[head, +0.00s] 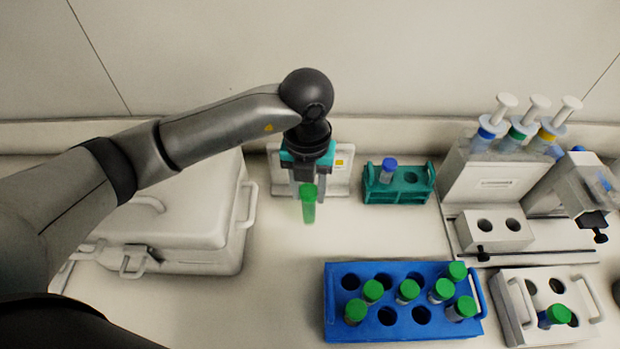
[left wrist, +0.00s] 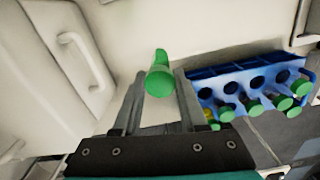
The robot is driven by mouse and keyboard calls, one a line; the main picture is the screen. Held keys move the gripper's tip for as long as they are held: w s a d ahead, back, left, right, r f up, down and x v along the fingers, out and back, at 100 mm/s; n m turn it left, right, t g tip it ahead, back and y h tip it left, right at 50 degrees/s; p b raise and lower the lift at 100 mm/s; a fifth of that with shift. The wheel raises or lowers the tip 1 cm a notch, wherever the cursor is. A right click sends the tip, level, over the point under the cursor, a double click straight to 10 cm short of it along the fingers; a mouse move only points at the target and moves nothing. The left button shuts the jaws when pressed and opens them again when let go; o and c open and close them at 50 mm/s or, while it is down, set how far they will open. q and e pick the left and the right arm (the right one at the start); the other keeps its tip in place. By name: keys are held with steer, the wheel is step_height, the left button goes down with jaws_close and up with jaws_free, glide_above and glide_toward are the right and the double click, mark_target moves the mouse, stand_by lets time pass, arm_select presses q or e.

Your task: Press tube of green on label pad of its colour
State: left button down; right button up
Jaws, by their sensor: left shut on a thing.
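My left gripper (head: 308,187) is shut on a green tube (head: 309,208) with a green cap. It holds the tube upright in front of a white panel (head: 343,178) at the back wall. In the left wrist view the green tube (left wrist: 160,80) sits between the two fingers of the left gripper (left wrist: 160,98). The panel is mostly hidden behind the gripper; a small yellow mark (head: 340,163) shows on its right part. I cannot make out a green pad. Whether the tube touches anything is unclear, but it looks apart from the panel. My right gripper is not in view.
A blue rack (head: 400,270) with several green-capped tubes stands front centre. A teal rack (head: 410,188) holds a blue-capped tube. A white rack (head: 510,290) holds one green-capped tube. A white case (head: 190,205) stands left. Pipettes (head: 490,125) stand right. The counter between is clear.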

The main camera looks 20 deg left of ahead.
arm_select(q)
steer(key=n, duration=0.1)
steer(key=n+p, duration=0.1)
steer(key=n, duration=0.1)
steer(key=shift+s+d+r+n, duration=0.1)
steer(key=shift+d+n, duration=0.05)
steer(key=shift+n, duration=0.15)
steer(key=w+a+b, duration=0.3)
steer(key=w+b, duration=0.3)
steer(key=w, duration=0.4)
steer(key=shift+w, duration=0.25)
steer(key=shift+w+a+b, duration=0.15)
steer(key=shift+w+b, duration=0.15)
steer(key=shift+w, duration=0.25)
stand_by(0.4)
steer(key=shift+s, duration=0.15)
stand_by(0.5)
steer(key=s+d+p, duration=0.2)
steer(key=s+p, duration=0.2)
steer(key=s, duration=0.2)
steer(key=shift+s, duration=0.3)
stand_by(0.4)
stand_by(0.4)
